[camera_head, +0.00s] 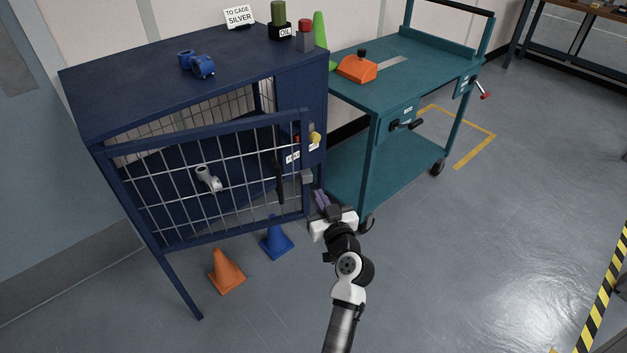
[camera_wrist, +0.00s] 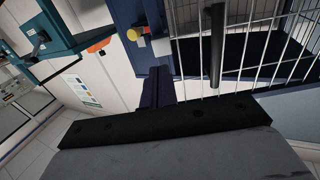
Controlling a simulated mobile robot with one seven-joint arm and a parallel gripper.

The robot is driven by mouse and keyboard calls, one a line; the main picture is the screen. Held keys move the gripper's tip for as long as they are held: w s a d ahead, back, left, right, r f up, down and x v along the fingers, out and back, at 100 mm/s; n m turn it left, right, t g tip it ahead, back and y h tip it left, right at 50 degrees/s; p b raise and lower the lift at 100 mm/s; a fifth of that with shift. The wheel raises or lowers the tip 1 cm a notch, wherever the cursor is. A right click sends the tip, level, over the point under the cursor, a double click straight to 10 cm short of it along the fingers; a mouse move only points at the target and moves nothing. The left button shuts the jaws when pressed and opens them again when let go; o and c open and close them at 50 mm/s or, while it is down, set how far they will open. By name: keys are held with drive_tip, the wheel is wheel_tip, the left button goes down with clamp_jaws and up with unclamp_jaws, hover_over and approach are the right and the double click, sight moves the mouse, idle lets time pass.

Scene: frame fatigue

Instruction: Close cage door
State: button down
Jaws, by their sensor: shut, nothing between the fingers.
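The cage door (camera_head: 304,150) is a blue-framed wire mesh panel on the navy cage (camera_head: 120,95). It stands partly open, its right edge swung out from the cage front. A black vertical handle (camera_head: 279,180) is near that edge. My gripper (camera_head: 321,203) is shut and empty, just right of the door's lower right corner; I cannot tell whether it touches. In the wrist view the door's mesh (camera_wrist: 262,40) and black handle (camera_wrist: 215,50) show at upper right. A yellow knob (camera_head: 315,137) is on the cage's right post; it also shows in the wrist view (camera_wrist: 133,33).
A teal cart (camera_head: 345,190) stands close to the right of the cage. An orange cone (camera_head: 226,272) and a blue cone (camera_head: 276,242) are on the floor under the door. Open floor (camera_head: 470,240) lies to the right.

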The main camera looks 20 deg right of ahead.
sight(310, 177)
drive_tip(key=w+p, duration=0.1)
drive_tip(key=w, duration=0.4)
drive_tip(key=shift+w, duration=0.25)
drive_tip(key=shift+w+d+f, duration=0.1)
